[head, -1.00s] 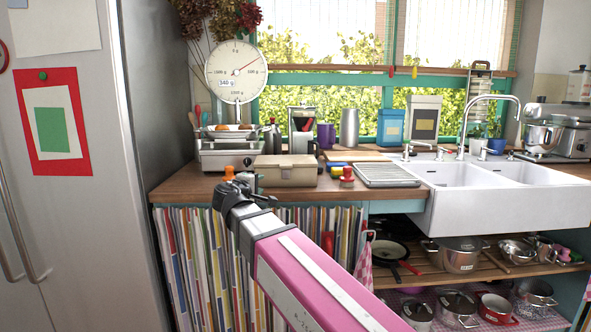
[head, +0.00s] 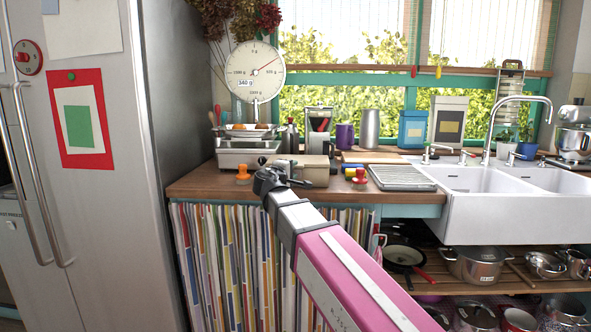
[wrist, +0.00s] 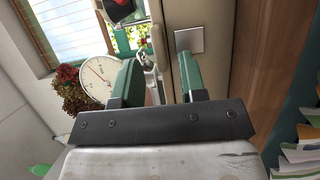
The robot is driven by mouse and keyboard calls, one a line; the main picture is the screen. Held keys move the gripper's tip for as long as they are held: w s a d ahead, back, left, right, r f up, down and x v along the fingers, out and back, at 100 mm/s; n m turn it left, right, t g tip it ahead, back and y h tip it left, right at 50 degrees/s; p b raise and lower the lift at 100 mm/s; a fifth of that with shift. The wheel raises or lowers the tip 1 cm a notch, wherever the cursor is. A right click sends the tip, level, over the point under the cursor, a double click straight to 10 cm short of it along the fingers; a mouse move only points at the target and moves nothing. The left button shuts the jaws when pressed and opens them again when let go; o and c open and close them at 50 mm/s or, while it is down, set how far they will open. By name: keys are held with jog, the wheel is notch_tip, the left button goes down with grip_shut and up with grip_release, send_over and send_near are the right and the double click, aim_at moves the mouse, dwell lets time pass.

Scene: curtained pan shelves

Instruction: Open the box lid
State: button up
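The beige box (head: 316,173) sits on the wooden counter, and its lid looks closed. In the head view my gripper (head: 300,182) is in front of the box's left part and hides some of its front. In the wrist view the box (wrist: 225,65) stands on its side in the picture, with a grey square plate on its front. My gripper (wrist: 158,75) is open, its two green-padded fingers apart. One finger overlaps the box front below the plate and the other lies beyond the lid side. Nothing is visibly held. Contact cannot be told.
A kitchen scale (head: 250,150) stands left of the box. An orange-topped item (head: 243,174) and a red stamp-like item (head: 360,178) flank the box. A drying rack (head: 402,177) and white sink (head: 500,200) are to the right. A fridge (head: 110,200) stands at left.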

jog(key=shift+x, duration=1.45)
grip_shut()
jog(key=shift+r, duration=0.1)
